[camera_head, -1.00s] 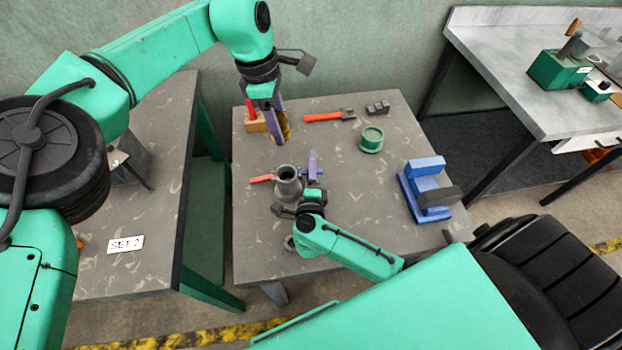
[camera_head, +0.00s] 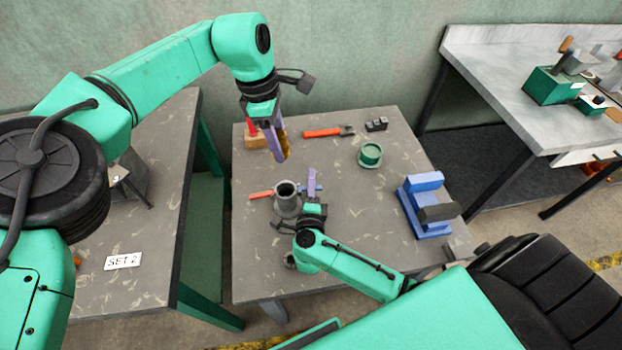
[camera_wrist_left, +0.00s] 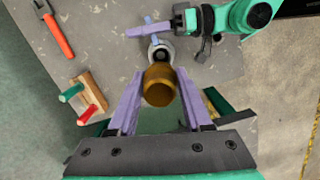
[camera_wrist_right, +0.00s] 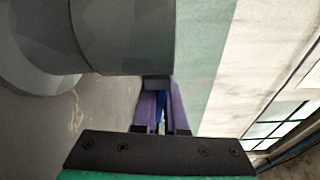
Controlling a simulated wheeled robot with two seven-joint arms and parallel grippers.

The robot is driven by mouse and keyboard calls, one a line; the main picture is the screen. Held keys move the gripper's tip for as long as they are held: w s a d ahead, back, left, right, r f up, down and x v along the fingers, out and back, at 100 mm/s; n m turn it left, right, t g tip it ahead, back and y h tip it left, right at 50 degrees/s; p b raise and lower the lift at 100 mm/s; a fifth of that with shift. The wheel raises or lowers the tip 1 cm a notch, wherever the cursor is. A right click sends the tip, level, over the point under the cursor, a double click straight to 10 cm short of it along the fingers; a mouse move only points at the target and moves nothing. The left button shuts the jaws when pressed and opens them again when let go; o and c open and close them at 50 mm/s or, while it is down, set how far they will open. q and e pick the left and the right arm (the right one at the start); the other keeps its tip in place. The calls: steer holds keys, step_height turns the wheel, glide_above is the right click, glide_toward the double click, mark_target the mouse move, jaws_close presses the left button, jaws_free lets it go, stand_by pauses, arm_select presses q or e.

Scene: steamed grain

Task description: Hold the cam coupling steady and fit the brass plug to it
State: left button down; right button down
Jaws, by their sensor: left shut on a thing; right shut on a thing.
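The grey cam coupling (camera_head: 287,202) stands upright on the small table, its open mouth facing up and a red lever arm at its left. It fills the upper left of the right wrist view (camera_wrist_right: 120,35). My right gripper (camera_head: 308,188) is shut on the coupling from its right side. The brass plug (camera_wrist_left: 159,85) is held between the fingers of my left gripper (camera_wrist_left: 160,97), which is shut on it. In the head view the plug (camera_head: 286,148) hangs above the table, behind and above the coupling, apart from it. The left wrist view shows the coupling just beyond the plug.
A wooden block with red and green handles (camera_wrist_left: 85,97) stands at the back left. The table's middle is clear.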

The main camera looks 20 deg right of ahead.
mark_target(287, 198)
stand_by(0.9)
arm_select(q)
steer(key=shift+f+n+t, duration=0.2)
steer(key=shift+f+n, duration=1.3)
steer(key=shift+f, duration=0.55)
steer(key=shift+f+n+t, duration=0.2)
steer(key=shift+f+n, duration=1.3)
steer(key=shift+f, duration=0.6)
steer(key=shift+f+n+t, duration=0.2)
steer(key=shift+f+n, duration=1.3)
steer(key=shift+f, duration=0.55)
steer(key=shift+f, duration=0.1)
steer(key=shift+f, duration=0.35)
steer(key=shift+f, duration=0.4)
steer(key=shift+r, duration=0.3)
steer(key=shift+c, duration=1.3)
jaws_free()
